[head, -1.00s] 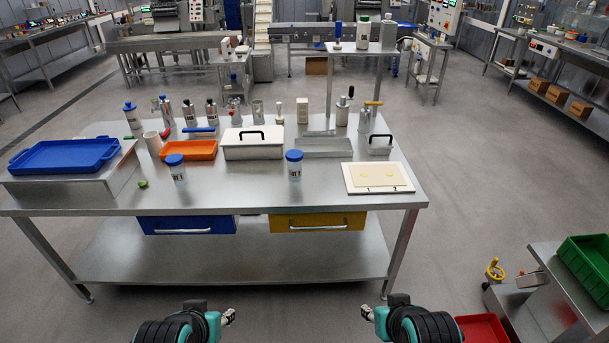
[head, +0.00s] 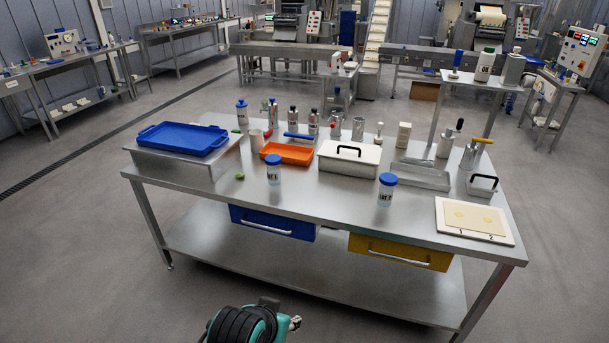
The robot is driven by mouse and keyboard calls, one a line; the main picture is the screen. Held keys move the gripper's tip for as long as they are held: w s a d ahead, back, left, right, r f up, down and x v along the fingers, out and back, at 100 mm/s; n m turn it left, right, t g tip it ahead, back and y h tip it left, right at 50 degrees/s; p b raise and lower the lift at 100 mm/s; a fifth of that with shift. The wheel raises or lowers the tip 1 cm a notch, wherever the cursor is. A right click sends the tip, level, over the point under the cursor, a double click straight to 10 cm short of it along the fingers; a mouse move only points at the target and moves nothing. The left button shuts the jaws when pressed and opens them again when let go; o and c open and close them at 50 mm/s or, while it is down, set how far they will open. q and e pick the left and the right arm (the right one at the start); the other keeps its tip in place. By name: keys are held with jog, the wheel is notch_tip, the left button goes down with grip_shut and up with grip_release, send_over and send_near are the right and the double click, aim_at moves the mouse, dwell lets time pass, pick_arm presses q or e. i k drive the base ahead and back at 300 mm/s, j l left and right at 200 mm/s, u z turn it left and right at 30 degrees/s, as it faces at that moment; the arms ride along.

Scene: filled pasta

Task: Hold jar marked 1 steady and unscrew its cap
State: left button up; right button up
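Two clear jars with blue screw caps and small dark labels stand upright on the steel table (head: 330,215). One is the left jar (head: 274,174), in front of the orange tray. The other is the right jar (head: 385,193), near the table's front edge. The labels are too small to read, so I cannot tell which is marked 1. Both caps are on. My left gripper (head: 295,322) is at the bottom of the head view, in front of the table and well apart from both jars. Its fingers are too small to judge. My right gripper is out of view.
A blue tray (head: 184,138) sits on a raised stand at the left. An orange tray (head: 287,153), a white lidded box (head: 349,157) and several bottles stand behind the jars. A cream board (head: 473,217) marked 1 and 2 lies at the right. Floor before the table is clear.

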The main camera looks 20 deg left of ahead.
aim_at(273, 173)
jog(key=i+j+z, duration=0.1)
jog(key=j, duration=0.4)
jog(key=i+j+z, duration=0.1)
jog(key=j, duration=0.4)
jog(key=i+j+z, duration=0.1)
jog(key=i+j, duration=0.15)
jog(key=j, duration=0.3)
jog(key=i+j+z, duration=0.15)
jog(key=j, duration=0.4)
jog(key=j+z, duration=0.1)
jog(key=j, duration=0.45)
jog(key=i, duration=0.05)
